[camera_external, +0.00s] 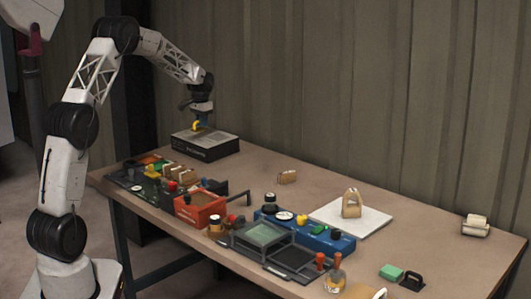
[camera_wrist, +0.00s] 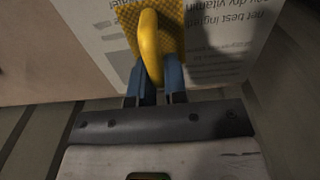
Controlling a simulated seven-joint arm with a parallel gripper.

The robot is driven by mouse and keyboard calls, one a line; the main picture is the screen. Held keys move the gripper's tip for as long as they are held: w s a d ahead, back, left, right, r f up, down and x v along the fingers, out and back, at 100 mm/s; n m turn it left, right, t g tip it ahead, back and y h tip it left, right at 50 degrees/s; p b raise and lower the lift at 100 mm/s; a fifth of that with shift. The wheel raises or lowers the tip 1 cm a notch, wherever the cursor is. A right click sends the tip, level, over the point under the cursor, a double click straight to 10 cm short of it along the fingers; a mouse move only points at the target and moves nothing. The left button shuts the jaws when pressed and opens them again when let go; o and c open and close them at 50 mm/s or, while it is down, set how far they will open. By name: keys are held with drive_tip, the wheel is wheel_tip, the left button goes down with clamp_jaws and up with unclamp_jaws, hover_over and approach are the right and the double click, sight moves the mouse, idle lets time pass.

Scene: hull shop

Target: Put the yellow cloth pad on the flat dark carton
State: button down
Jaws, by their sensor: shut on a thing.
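The yellow cloth pad (camera_wrist: 175,25) has a woven face and a smooth, rounded yellow handle. My gripper (camera_wrist: 158,75) is shut on that handle with its two blue fingers. In the external view the yellow of the pad (camera_external: 195,126) shows under my gripper (camera_external: 197,121), at the far left end of the table. The flat carton (camera_external: 218,153) has dark sides and a pale printed top. It lies directly beneath the pad, and its printed top fills much of the wrist view (camera_wrist: 225,45). I cannot tell whether the pad touches the carton.
An orange-red bin (camera_external: 200,208), a blue tray (camera_external: 325,243) and several small items crowd the table's front edge. A white board (camera_external: 370,222) holds a tan handled block (camera_external: 351,206). The table between the carton and the small tan block (camera_external: 287,177) is clear. A corrugated wall stands behind.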

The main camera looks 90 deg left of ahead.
sight(208, 134)
drive_tip(key=shift+w+a+f, duration=0.1)
drive_tip(key=shift+w+a, duration=0.25)
drive_tip(key=shift+a, duration=0.35)
drive_tip(key=shift+w+a+f, duration=0.1)
drive_tip(key=shift+w+a, duration=0.2)
drive_tip(key=shift+a, duration=0.4)
drive_tip(key=shift+w+a, duration=0.35)
drive_tip(key=shift+a, duration=0.35)
drive_tip(key=shift+f, duration=0.1)
drive_tip(key=shift+f, duration=1.65)
drive_tip(key=shift+f, duration=0.15)
drive_tip(key=c, duration=1.1)
unclamp_jaws()
drive_tip(key=shift+c, duration=0.2)
wheel_tip(208, 134, up, 12)
